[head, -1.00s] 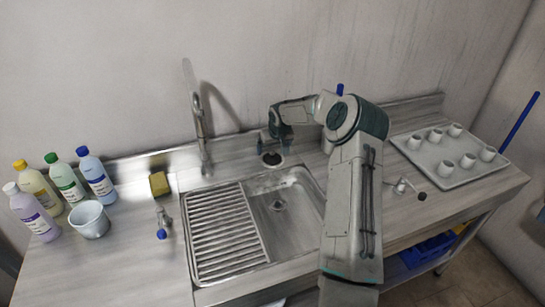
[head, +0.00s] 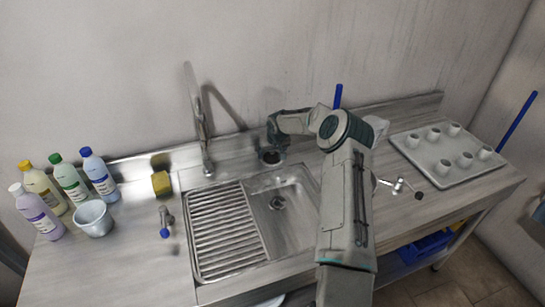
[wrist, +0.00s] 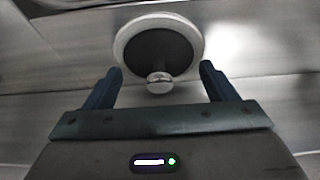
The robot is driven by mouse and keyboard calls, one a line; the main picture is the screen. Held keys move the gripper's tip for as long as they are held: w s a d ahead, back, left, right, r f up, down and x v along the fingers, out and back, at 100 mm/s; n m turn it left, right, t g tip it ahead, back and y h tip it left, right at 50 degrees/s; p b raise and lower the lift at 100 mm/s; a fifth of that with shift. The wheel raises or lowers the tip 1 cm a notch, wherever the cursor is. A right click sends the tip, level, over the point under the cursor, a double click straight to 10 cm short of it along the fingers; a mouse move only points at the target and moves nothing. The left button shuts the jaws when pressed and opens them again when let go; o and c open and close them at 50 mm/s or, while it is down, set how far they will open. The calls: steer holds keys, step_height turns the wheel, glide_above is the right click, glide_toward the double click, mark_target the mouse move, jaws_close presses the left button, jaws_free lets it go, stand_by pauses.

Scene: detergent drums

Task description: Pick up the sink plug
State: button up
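The sink plug (wrist: 158,48) is a dark round disc with a pale rim and a small metal knob. In the wrist view it lies just beyond my fingertips, with the knob roughly between them. In the head view the plug (head: 271,158) lies on the counter behind the sink basin, partly hidden by my gripper (head: 273,143). My gripper points down over it, close above. Whether a finger touches the plug I cannot tell.
A tall faucet (head: 203,135) stands left of the plug, near the wall. The sink (head: 290,215) lies in front. A yellow sponge (head: 161,183), a cup (head: 93,218) and several bottles are at left. A tray (head: 437,176) of white cups is at right.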

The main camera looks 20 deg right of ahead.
steer(key=c, duration=0.7)
steer(key=shift+o, duration=0.2)
steer(key=shift+r, duration=0.15)
